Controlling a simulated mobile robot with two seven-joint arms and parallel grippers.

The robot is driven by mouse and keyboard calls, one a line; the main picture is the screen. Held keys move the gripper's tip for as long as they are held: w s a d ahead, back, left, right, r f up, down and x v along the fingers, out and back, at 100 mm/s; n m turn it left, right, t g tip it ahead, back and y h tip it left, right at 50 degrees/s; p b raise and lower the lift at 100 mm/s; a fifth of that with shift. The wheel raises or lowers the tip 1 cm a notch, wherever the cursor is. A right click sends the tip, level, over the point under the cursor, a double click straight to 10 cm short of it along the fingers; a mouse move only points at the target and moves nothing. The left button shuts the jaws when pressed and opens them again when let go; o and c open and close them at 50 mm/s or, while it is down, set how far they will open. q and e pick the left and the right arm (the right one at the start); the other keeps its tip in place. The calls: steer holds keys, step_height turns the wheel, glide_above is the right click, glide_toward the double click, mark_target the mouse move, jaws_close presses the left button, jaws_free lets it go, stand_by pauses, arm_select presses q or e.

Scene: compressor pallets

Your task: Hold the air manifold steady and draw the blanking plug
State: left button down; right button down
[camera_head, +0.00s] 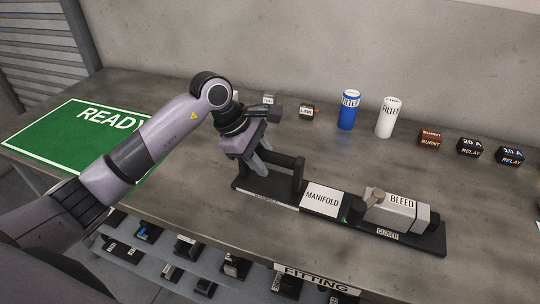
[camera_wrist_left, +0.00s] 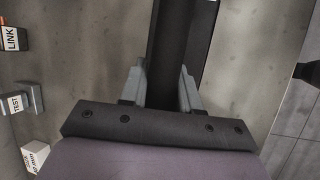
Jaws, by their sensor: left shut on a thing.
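The air manifold is a long dark unit with a white MANIFOLD label (camera_head: 322,198), lying on the bench in the head view. A black raised handle (camera_head: 287,161) stands at its left end. My left gripper (camera_head: 262,163) comes down on this handle and is shut on it. In the left wrist view its fingers (camera_wrist_left: 161,76) lie on both sides of a dark bar. A grey block marked BLEED (camera_head: 402,206) with a beige lever-like piece sits at the right end, above a CLOSED label (camera_head: 387,233). I cannot make out the blanking plug. My right gripper is not in view.
A green READY mat (camera_head: 75,135) lies at the left. A blue filter (camera_head: 347,110), a white filter (camera_head: 388,117), a brown BURNT relay (camera_head: 431,138) and black relays (camera_head: 469,147) stand along the back. Small fittings sit on a lower shelf in front. The bench right of the filters is partly clear.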

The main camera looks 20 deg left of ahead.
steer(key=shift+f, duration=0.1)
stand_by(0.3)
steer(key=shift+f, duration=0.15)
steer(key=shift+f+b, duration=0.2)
steer(key=shift+b, duration=0.3)
stand_by(0.9)
